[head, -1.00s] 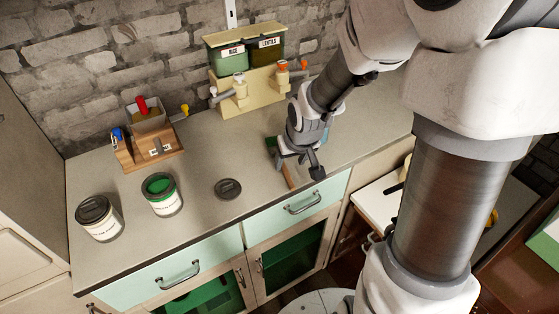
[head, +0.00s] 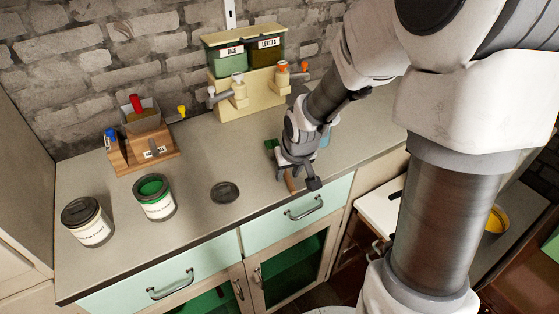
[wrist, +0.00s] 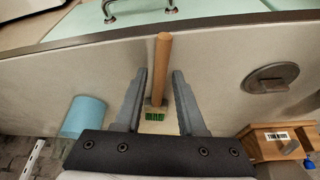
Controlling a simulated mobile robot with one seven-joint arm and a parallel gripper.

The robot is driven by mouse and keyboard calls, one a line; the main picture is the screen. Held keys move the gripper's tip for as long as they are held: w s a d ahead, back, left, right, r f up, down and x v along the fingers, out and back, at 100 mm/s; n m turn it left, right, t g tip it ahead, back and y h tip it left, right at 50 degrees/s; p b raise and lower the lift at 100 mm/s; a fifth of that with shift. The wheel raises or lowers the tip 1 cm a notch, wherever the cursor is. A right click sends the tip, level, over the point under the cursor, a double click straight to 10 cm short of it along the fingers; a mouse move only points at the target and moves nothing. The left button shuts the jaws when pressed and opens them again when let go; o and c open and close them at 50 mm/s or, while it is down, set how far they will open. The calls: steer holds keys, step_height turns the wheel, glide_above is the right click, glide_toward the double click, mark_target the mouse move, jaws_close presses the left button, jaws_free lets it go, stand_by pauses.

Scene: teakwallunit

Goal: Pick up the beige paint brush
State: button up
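The paint brush (wrist: 161,60) lies on the grey counter, its tan wooden handle pointing toward the front edge. A green patch, apparently at its head end, shows between the finger bases in the wrist view. In the head view part of the handle (head: 291,183) shows below my gripper (head: 300,178), which hides much of the brush. In the wrist view my gripper (wrist: 159,82) is open, with one finger on each side of the brush and a visible gap on both sides. The fingers are low over the counter; I cannot tell whether they touch it.
A light blue cylinder (wrist: 83,116) stands beside the gripper. A dark round lid (head: 225,192) lies left of it, with a green-topped can (head: 155,198) and a dark-lidded can (head: 87,222) farther left. The rice and lentils dispenser (head: 247,78) stands behind. Counter around the lid is clear.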

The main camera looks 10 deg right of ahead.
jaws_close()
steer(key=shift+r, duration=0.1)
steer(key=shift+r+p, duration=0.45)
steer(key=shift+p, duration=0.05)
steer(key=r+p, duration=0.2)
steer(key=p, duration=0.1)
steer(key=r+p, duration=0.1)
steer(key=r, duration=0.1)
steer(key=shift+s+d+r, duration=0.1)
steer(key=shift+s+d, duration=0.15)
steer(key=s+d+r+p, duration=0.5)
steer(key=s+d+p, duration=0.2)
steer(key=p, duration=0.5)
steer(key=shift+s+r+p, duration=0.35)
steer(key=shift+s, duration=0.3)
steer(key=shift+d, duration=0.1)
